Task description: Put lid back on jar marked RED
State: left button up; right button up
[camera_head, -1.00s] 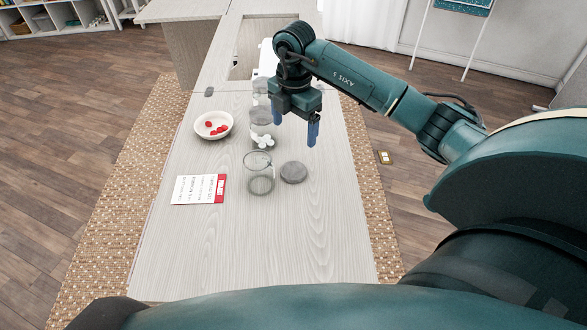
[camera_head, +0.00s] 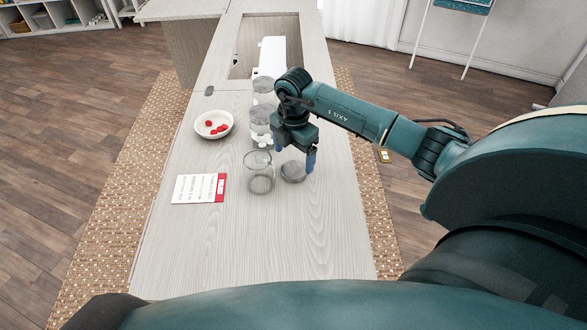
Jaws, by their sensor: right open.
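An open glass jar (camera_head: 260,176) stands upright on the pale wood table, empty as far as I can see. A red-marked card (camera_head: 199,188) with small text lies to its left. A round grey lid (camera_head: 293,172) lies flat on the table just right of the jar. My right gripper (camera_head: 294,160) is open and points down over the lid, one blue finger at the lid's right edge and the other near its left side. I cannot tell whether the fingers touch it. My left gripper is not in view.
Two more glass jars stand in a row behind, one (camera_head: 261,118) partly hidden by my right arm and one (camera_head: 263,88) farther back. White pieces lie near them. A white bowl (camera_head: 213,124) with red items is at left. The front of the table (camera_head: 250,245) is clear.

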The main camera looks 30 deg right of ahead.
aim_at(294, 169)
notch_tip(294, 169, down, 4)
jog(key=shift+s+a+f, duration=0.1)
jog(key=shift+c, duration=0.2)
jog(key=c, duration=1)
notch_tip(294, 169, up, 10)
dwell(0.4)
